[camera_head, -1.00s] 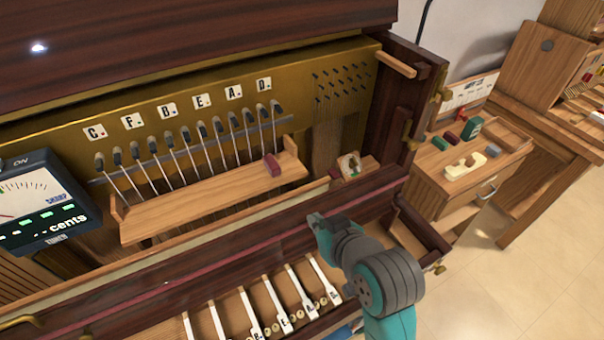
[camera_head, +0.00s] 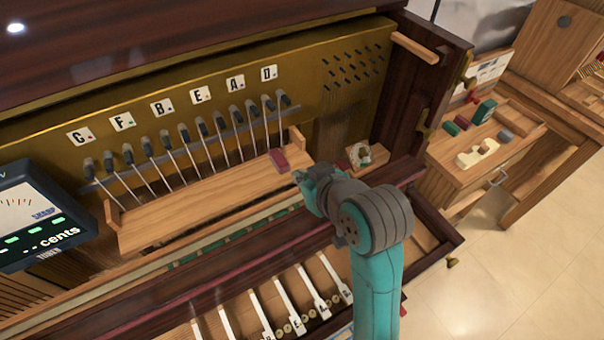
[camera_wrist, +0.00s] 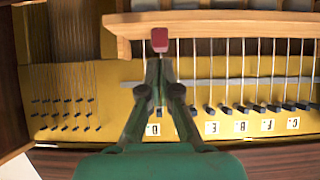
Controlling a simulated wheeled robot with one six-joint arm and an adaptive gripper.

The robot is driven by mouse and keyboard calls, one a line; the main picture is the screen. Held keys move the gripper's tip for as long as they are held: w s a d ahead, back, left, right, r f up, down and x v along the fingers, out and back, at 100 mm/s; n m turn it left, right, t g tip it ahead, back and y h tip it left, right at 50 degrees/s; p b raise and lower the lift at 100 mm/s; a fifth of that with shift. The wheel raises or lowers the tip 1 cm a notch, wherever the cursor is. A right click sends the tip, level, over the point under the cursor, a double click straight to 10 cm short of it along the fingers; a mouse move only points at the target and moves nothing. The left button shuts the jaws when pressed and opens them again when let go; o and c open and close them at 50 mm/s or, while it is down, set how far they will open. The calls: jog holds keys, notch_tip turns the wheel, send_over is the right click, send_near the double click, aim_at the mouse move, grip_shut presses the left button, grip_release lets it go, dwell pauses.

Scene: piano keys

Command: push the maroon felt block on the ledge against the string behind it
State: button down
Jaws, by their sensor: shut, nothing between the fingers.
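The maroon felt block (camera_head: 279,161) stands near the right end of the wooden ledge (camera_head: 190,205). In the wrist view the block (camera_wrist: 159,40) appears just past my fingertips (camera_wrist: 160,62), at the edge of the ledge (camera_wrist: 230,24). The row of strings (camera_head: 248,140) runs down behind the ledge; the rightmost one, under the D tile (camera_head: 269,73), comes down behind the block. My gripper (camera_head: 299,177) is shut and empty, in front of the block to its lower right. I cannot tell whether the tips touch it. My gripper hides part of the strings in the wrist view.
A small upright stop (camera_head: 297,138) closes the ledge's right end. A picture card (camera_head: 359,154) stands right of it. The tuner (camera_head: 35,220) stands at left. White keys (camera_head: 285,295) lie below. The ledge left of the block is clear.

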aim_at(280, 158)
jog(key=shift+x, duration=2.5)
jog(key=shift+w+a, duration=0.5)
jog(key=shift+w, duration=0.25)
jog(key=shift+w+a, duration=0.55)
jog(key=shift+w, duration=0.25)
jog(key=shift+w+a, duration=0.1)
jog(key=shift+w, duration=0.05)
jog(key=s+d+r, duration=0.1)
jog(key=s+d, duration=0.3)
jog(key=s, duration=0.2)
jog(key=shift+s+d+r, duration=0.2)
jog(key=shift+s+d, duration=0.05)
jog(key=shift+s, duration=0.05)
